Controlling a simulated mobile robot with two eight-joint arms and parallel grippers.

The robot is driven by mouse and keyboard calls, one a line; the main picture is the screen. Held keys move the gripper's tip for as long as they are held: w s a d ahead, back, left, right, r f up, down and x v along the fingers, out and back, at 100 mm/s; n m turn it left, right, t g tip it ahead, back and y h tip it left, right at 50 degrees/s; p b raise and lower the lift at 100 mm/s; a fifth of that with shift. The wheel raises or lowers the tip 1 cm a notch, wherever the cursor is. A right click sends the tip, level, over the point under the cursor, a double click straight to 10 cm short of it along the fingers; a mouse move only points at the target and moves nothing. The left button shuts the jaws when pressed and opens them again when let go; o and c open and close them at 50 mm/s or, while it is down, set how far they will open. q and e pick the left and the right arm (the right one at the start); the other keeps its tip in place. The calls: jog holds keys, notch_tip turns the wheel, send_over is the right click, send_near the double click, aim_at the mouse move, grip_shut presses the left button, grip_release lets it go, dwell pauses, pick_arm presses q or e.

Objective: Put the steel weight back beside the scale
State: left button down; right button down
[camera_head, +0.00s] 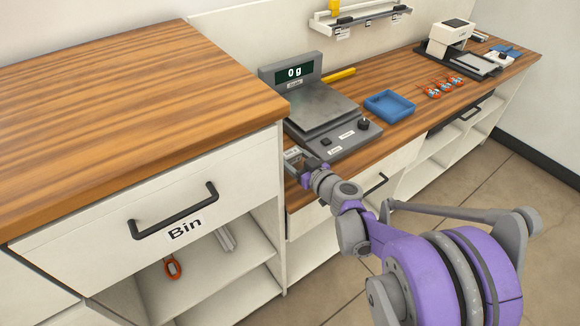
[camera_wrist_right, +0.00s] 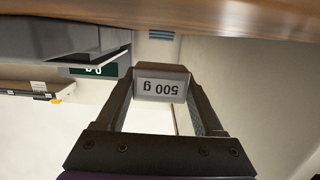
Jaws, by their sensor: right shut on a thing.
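The scale (camera_head: 322,110) stands on the low wooden bench, and its display (camera_head: 295,72) reads 0 g. Its plate is bare. My right gripper (camera_head: 298,160) is at the scale's front left corner, low over the bench near its front edge. In the right wrist view the gripper (camera_wrist_right: 162,98) is shut on the steel weight (camera_wrist_right: 160,84), a grey block marked 500 g that appears upside down. I cannot tell whether the weight touches the bench. The scale also shows in the right wrist view (camera_wrist_right: 75,38). My left gripper is out of view.
A taller wooden cabinet (camera_head: 130,105) with a Bin drawer (camera_head: 165,190) rises close left of my right gripper. A blue tray (camera_head: 389,106), several small orange-and-blue parts (camera_head: 433,91) and a white-and-black device (camera_head: 450,35) stand farther right. A yellow object (camera_head: 340,74) lies behind the scale.

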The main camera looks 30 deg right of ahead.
notch_tip(320, 180, down, 4)
jog(key=shift+r+b, duration=0.2)
jog(key=shift+b, duration=0.4)
jog(key=shift+r, duration=0.1)
jog(key=shift+c, duration=2.2)
grip_release()
jog(key=shift+f, duration=0.2)
jog(key=o, duration=0.4)
jog(key=shift+o, duration=0.2)
jog(key=shift+r, duration=0.1)
